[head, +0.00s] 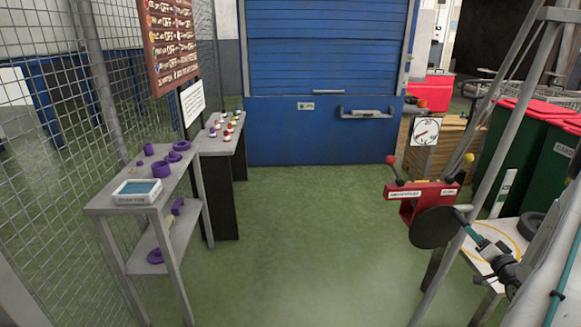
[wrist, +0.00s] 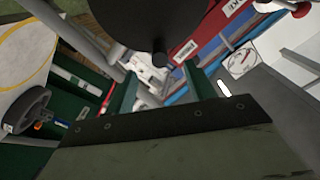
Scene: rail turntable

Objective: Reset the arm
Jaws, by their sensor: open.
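My gripper (head: 468,230) is at the right of the head view, near a dark round disc (head: 437,227) in front of a red lever stand (head: 422,200). In the wrist view, the two green fingers of my gripper (wrist: 161,88) are apart, and I see nothing held between them. The dark disc (wrist: 140,18) with a small knob hangs at the top of that view, beyond the fingers. I cannot tell whether the gripper touches it. The red stand (wrist: 215,32) also shows there. It carries a red-knobbed lever and a yellow-knobbed lever in the head view.
A white table (head: 484,268) with a yellow ring lies below my gripper. A dark wheel (head: 531,225) is beside it. A dial (head: 425,132) stands behind the red stand. Green bins (head: 520,150) are at the right, and a grey shelf (head: 110,207) with purple parts at the left. The middle floor is clear.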

